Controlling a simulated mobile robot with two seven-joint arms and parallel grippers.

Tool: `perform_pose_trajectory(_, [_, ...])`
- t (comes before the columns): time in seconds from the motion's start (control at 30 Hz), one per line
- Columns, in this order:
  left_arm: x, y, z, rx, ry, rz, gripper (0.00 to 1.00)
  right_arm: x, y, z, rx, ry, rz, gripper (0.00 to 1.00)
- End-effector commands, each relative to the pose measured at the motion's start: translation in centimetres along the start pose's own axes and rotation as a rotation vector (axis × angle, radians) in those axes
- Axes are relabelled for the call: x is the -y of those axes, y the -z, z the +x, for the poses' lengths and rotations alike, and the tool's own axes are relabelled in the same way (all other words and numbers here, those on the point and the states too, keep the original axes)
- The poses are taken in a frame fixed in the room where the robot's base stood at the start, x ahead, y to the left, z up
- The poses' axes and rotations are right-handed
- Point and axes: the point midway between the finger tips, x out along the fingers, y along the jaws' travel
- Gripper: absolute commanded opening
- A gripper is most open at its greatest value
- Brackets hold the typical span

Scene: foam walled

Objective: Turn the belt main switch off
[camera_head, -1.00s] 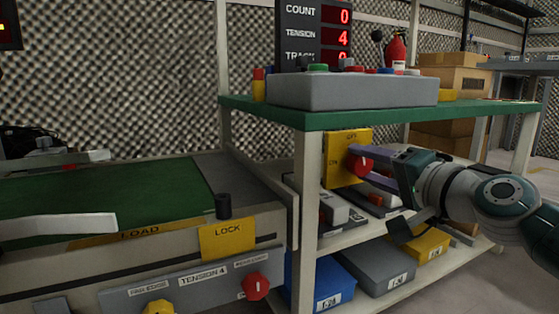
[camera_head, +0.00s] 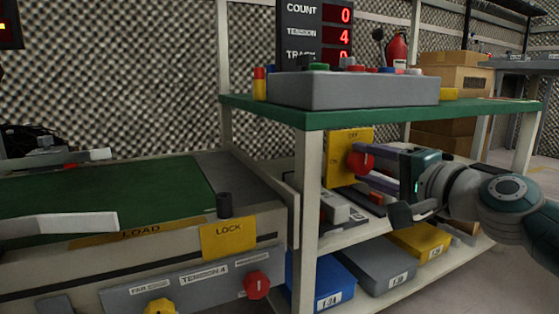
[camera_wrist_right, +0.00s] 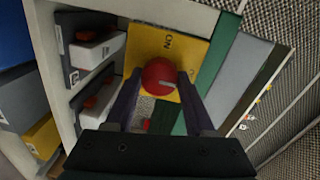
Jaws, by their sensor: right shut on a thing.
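The belt main switch is a yellow plate (camera_head: 341,170) with a round red knob (camera_head: 360,161), under the green-topped bench. In the head view its lettering looks like OFF at the top and ON at the left. My right gripper (camera_head: 362,163) is shut on the red knob, one finger on each side. In the right wrist view the knob (camera_wrist_right: 159,76) sits between the fingertips. Its pale mark points to the right there, while the ON lettering is above the knob. The OFF lettering cannot be made out in that view. My left gripper is not in view.
A bench leg (camera_head: 307,190) stands just left of the switch. A grey control box (camera_head: 350,91) is on the bench. Another red knob (camera_head: 256,285) is on the belt's front panel.

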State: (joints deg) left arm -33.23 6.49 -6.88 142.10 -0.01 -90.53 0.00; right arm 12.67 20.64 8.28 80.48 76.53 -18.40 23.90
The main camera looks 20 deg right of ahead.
Motion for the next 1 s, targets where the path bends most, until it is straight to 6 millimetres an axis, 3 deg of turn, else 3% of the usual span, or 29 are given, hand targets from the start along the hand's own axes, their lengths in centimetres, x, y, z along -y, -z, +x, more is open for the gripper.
perform_pose_trajectory(0.03, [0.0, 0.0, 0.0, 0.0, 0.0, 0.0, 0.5, 0.0, 0.0, 0.0, 0.0, 0.001, 0.004, 0.0])
perform_pose_trajectory(0.07, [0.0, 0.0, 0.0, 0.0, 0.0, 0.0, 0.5, 0.0, 0.0, 0.0, 0.0, 0.001, 0.004, 0.55])
perform_pose_trajectory(0.3, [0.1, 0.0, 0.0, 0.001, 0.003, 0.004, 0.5, 0.0, 0.0, 0.0, 0.0, 0.0, 0.001, 0.82])
perform_pose_trajectory(0.67, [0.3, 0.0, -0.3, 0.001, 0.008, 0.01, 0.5, 0.0, 0.0, -0.5, 0.0, -0.002, 0.0, 0.84])
perform_pose_trajectory(1.0, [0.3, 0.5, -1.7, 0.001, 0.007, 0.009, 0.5, 0.0, 0.0, -6.0, 0.0, -0.003, -0.002, 0.84])
